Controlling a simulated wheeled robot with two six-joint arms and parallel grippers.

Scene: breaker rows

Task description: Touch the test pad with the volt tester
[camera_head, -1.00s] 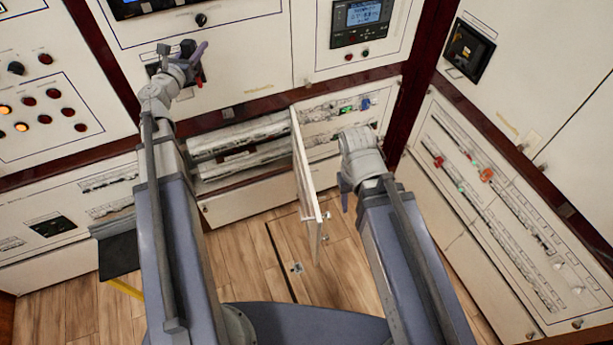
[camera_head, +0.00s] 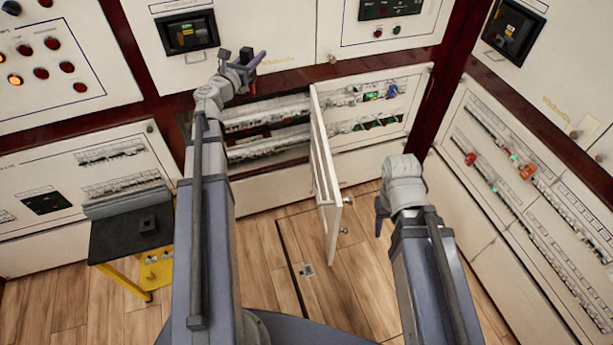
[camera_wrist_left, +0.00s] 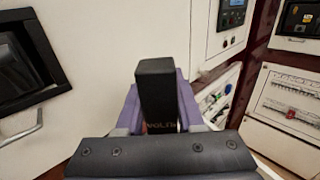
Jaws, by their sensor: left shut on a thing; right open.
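My left gripper (camera_head: 250,65) is raised in front of the back cabinets, above the open breaker bay. The tester also shows small and dark in the head view (camera_head: 247,55). The tester is held apart from the panels, as far as I can see. My right gripper (camera_head: 381,212) is low, right of the open door, open and mostly hidden by its wrist. I cannot make out the test pad for certain.
An open white door (camera_head: 326,165) juts out between my arms. Breaker rows (camera_head: 265,132) lie behind it. A black-topped yellow stand (camera_head: 110,238) holds a small dark block (camera_head: 148,224) at left. More breaker rows line the right cabinet (camera_head: 520,190). Wood floor (camera_head: 355,265) is clear in front.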

